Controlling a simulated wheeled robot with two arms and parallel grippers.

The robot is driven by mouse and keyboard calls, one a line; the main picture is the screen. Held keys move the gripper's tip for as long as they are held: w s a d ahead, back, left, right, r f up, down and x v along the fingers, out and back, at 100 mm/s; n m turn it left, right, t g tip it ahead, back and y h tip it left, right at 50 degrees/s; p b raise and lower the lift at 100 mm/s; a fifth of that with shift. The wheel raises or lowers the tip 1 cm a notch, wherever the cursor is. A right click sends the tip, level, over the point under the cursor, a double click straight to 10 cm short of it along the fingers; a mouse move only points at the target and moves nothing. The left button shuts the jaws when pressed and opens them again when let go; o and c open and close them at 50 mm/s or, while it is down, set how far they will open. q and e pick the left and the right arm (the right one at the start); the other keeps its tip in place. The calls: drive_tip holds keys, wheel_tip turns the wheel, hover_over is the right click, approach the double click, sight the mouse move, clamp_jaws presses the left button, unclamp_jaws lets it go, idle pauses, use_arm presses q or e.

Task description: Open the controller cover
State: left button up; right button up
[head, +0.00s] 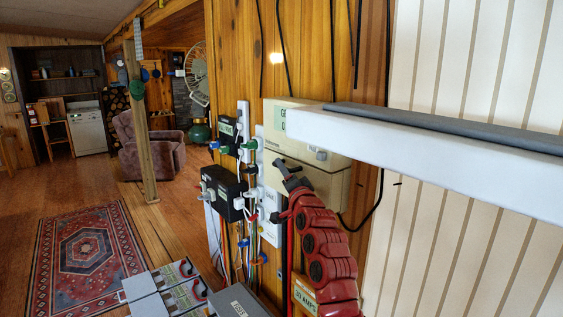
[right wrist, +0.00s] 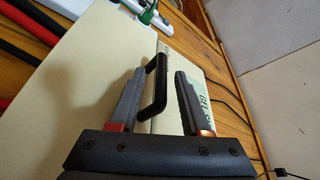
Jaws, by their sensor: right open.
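The controller is a cream box (head: 325,185) on the wood wall in the head view, with a green label on its upper part. In the right wrist view its cream face (right wrist: 85,85) fills the left and middle, with a seam near the handle and printed lettering at right. A black bar handle (right wrist: 155,80) stands out from it. My right gripper (head: 287,172) is dark, on a red arm, in front of the box's lower left. In the right wrist view its jaws (right wrist: 160,78) are open, the handle appearing between them, nearer the left finger; contact is unclear. My left gripper is not in view.
A white bar with a grey top (head: 430,145) crosses from the right and hides part of the box. Black electrical boxes (head: 222,190) with plugs and cables are left of the controller. Batteries (head: 175,290) stand below. The floor by the rug (head: 85,250) is open.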

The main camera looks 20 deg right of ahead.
drive_tip(key=shift+w+r, duration=0.25)
drive_tip(key=shift+w, duration=0.2)
drive_tip(key=shift+w+a+f, duration=0.1)
drive_tip(key=shift+w, duration=0.35)
clamp_jaws()
idle(0.9)
